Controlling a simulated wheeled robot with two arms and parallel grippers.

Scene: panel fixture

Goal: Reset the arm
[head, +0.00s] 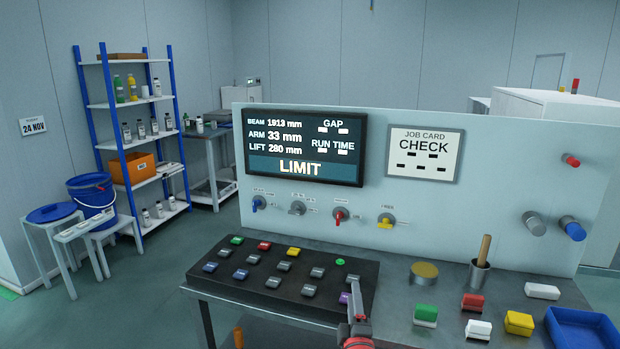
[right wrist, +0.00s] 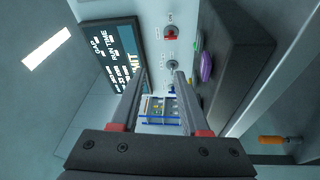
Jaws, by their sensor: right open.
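The display (head: 305,147) on the upright panel reads BEAM 1913 mm, ARM 33 mm, LIFT 280 mm and LIMIT. It also shows sideways in the right wrist view (right wrist: 115,55). The black key console (head: 262,291) on the bench carries green, red, yellow, blue, grey and purple keys. My right gripper (head: 354,287) is at the console's right side, beside the purple key (head: 345,298), partly covering that area. In the right wrist view its jaws (right wrist: 160,88) are apart with nothing between them; the purple key (right wrist: 206,67) is right of them. My left gripper is out of view.
Blue, grey, red and yellow knobs (head: 340,216) line the panel under the display. A job card (head: 423,154) reads CHECK. Coloured blocks (head: 426,315), a round tin (head: 424,270), a cup with a wooden handle (head: 480,276) and a blue tray (head: 580,318) occupy the bench's right.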

